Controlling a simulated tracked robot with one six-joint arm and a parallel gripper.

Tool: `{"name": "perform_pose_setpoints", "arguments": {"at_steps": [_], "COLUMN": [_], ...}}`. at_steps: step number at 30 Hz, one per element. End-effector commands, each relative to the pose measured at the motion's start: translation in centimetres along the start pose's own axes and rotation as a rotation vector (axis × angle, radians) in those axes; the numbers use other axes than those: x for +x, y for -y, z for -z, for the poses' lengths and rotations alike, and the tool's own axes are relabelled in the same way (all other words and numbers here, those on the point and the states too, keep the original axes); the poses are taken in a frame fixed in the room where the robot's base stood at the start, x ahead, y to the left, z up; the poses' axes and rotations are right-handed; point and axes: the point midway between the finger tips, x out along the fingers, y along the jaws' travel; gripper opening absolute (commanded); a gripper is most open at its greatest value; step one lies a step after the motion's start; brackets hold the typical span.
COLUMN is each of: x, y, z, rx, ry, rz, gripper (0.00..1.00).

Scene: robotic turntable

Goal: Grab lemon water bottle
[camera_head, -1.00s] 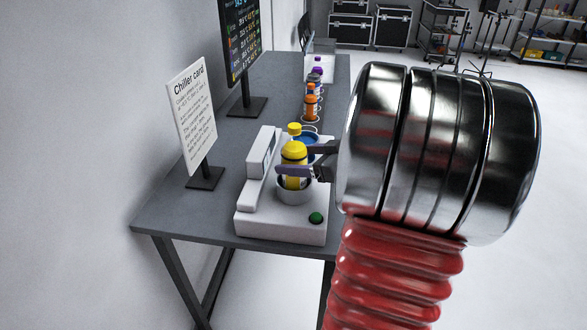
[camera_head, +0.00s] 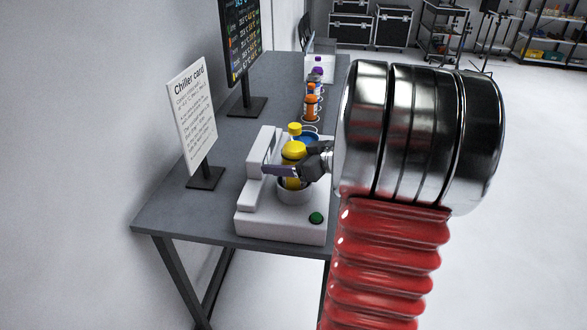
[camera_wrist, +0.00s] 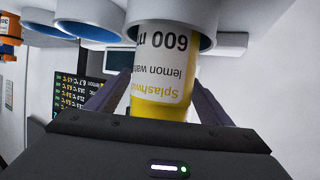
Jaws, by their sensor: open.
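The lemon water bottle (camera_head: 293,151) has a yellow cap and stands in a round white cup (camera_head: 294,192) on the white machine. In the wrist view the picture is upside down, and the bottle's label (camera_wrist: 170,62) reads "600 m", "lemon wat" and "Splashwa". My gripper (camera_head: 285,170) is at the bottle, with one finger across its near side. In the wrist view the open fingers (camera_wrist: 160,98) lie to the left and right of the bottle. I cannot tell whether either finger touches it. The bottle's lower end is hidden in the cup.
Several bottles, including an orange one (camera_head: 311,106), line the table's right side further back. A "Chiller card" sign (camera_head: 192,112) and a dark screen (camera_head: 241,40) stand at left. A green button (camera_head: 316,218) is at the machine's front.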

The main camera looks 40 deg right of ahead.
Motion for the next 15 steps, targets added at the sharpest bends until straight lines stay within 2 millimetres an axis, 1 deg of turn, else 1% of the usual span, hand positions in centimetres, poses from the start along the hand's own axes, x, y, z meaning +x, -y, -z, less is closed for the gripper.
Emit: {"name": "perform_pose_setpoints", "arguments": {"at_steps": [5, 6, 15], "x": [-0.01, -0.01, -0.01], "y": [0.01, 0.01, 0.02], "z": [0.00, 0.00, 0.00], "rx": [0.000, 0.000, 0.000], "ry": [0.000, 0.000, 0.000], "rz": [0.000, 0.000, 0.001], "gripper": [0.74, 0.72, 0.51]}}
